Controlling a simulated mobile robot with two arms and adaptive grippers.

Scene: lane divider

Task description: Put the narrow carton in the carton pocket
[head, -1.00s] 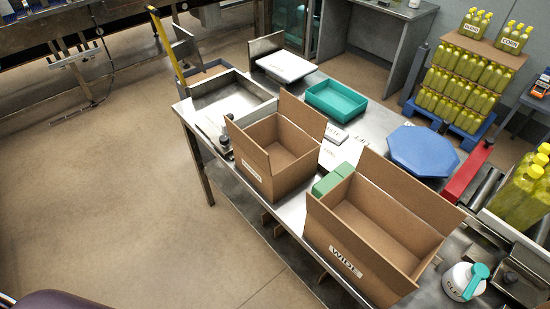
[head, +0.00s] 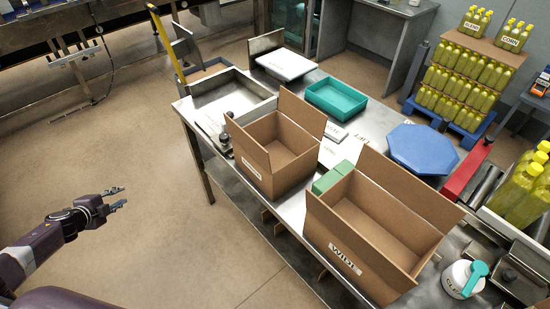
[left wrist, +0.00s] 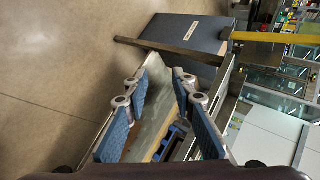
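The smaller open-topped cardboard carton (head: 252,157), with a label too small to read, stands upright on the steel table (head: 322,163); it appears to be the narrow one. A larger open carton (head: 380,217) marked WIDE stands to its right. My left gripper (head: 123,196) is open and empty, left of the table and apart from both cartons. In the left wrist view the blue pads of this gripper (left wrist: 162,125) are spread apart with nothing between them. I cannot tell which place is the carton pocket. My right gripper is not in view.
A steel tray (head: 230,99), a teal tray (head: 337,99), a blue octagonal plate (head: 422,149) and green blocks (head: 333,178) crowd the table. A yellow post (head: 166,47) rises at its far left. A labelled grey-blue panel (left wrist: 190,35) shows in the left wrist view. Floor left of the table is clear.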

